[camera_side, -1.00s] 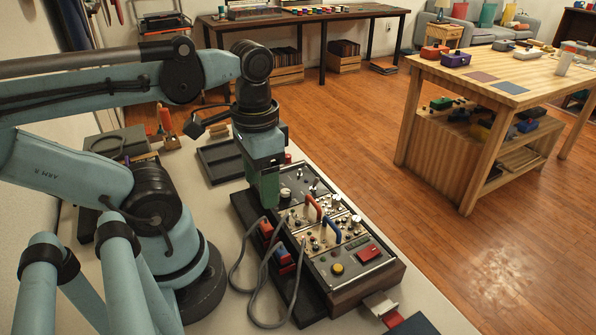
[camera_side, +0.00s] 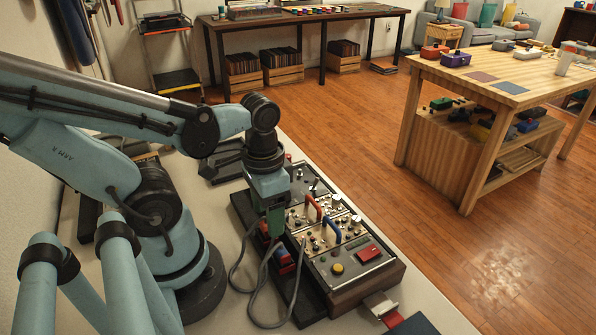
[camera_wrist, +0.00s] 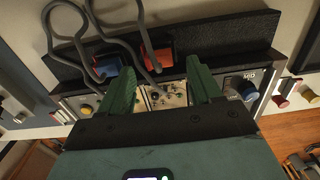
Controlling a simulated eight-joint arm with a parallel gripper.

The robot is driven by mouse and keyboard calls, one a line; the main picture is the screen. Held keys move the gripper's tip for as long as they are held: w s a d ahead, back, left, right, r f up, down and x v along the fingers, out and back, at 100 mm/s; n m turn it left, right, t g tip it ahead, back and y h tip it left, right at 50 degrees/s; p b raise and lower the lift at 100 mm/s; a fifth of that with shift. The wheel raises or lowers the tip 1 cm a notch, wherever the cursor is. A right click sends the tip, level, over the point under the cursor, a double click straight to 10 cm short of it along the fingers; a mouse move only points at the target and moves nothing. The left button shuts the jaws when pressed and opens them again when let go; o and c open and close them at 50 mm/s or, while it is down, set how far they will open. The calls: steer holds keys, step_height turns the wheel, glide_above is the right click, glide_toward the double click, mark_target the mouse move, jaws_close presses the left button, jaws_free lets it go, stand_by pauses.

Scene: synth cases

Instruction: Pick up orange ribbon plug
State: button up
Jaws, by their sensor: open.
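The orange plug (camera_wrist: 158,59) lies in the black tray beside the control panel, ahead of my fingertips in the wrist view. In the side view only a sliver of this orange plug (camera_side: 263,229) shows beside my gripper (camera_side: 274,232). My gripper (camera_wrist: 161,64) is open, its green fingers spread with nothing held between them. The fingers point down over the tray's edge near the panel; the exact gap to the plug cannot be told. A blue plug (camera_wrist: 108,66) sits left of the orange one in the wrist view. Grey cables (camera_wrist: 127,48) loop around the plugs.
A black tray wall (camera_wrist: 215,37) stands behind the plugs. Bare bench surface (camera_side: 215,318) lies at the front left.

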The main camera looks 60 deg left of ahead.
steer(key=shift+f, duration=1.2)
steer(key=c, duration=1)
steer(key=shift+c, duration=0.2)
steer(key=shift+r, duration=0.15)
